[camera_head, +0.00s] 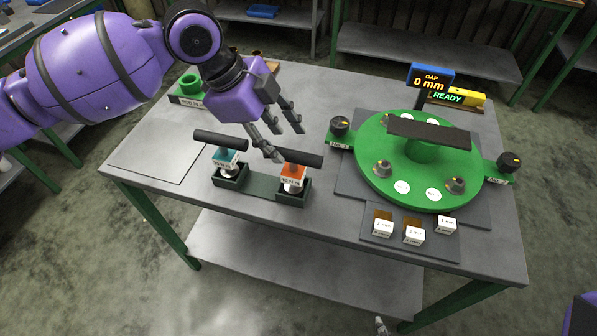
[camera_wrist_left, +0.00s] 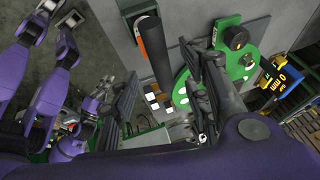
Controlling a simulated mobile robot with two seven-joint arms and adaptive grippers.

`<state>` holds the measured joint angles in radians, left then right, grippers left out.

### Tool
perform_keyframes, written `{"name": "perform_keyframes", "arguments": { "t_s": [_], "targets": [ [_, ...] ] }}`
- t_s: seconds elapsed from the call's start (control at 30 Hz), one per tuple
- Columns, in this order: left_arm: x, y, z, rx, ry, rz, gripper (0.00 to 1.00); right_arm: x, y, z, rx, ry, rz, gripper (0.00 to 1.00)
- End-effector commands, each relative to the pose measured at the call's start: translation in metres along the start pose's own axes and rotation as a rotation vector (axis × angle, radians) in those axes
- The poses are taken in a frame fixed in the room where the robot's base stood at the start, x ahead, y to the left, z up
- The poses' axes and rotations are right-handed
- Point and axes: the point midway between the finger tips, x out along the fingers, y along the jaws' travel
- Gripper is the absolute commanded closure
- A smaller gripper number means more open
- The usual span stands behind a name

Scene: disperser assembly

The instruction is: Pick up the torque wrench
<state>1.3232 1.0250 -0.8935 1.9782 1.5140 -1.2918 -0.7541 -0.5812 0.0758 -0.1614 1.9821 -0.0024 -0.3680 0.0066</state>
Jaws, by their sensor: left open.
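Two T-handled tools with black bar grips stand upright in a dark green rack (camera_head: 262,187) at the table's front. One has a teal body (camera_head: 226,158), the other an orange body (camera_head: 294,172). I cannot read which is the torque wrench. My left gripper (camera_head: 285,142) is open and empty, just above and behind the orange tool's bar. In the left wrist view the orange tool's bar (camera_wrist_left: 155,52) shows between the spread fingers (camera_wrist_left: 165,95); contact cannot be told. Part of my right arm seems to show at the wrist view's left, its jaws unclear.
A green round fixture (camera_head: 378,178) with knobs and a dark crossbar stands to the right. Behind it a display (camera_head: 430,78) reads "GAP 0 mm" and "READY". Several white blocks (camera_head: 414,235) sit in a front tray.

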Motion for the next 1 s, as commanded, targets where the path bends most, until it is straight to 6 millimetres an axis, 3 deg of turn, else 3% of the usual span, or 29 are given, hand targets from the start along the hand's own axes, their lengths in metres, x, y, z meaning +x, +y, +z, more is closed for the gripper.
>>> {"name": "perform_keyframes", "arguments": {
  "t_s": [0.4, 0.7, 1.0],
  "targets": [
    [0.056, 0.0, -0.001, -0.001, 0.001, 0.001, 0.57, -0.001, -0.002, -0.005, 0.0, 0.007, -0.004, 1.0],
    [0.063, 0.0, 0.0, 0.0, 0.0, -0.001, 0.57, -0.001, 0.0, -0.003, -0.007, 0.002, -0.004, 1.0],
    [0.063, 0.0, 0.0, 0.0, 0.0, -0.001, 0.93, -0.001, 0.001, -0.003, -0.008, 0.001, -0.003, 1.0]
  ]
}}
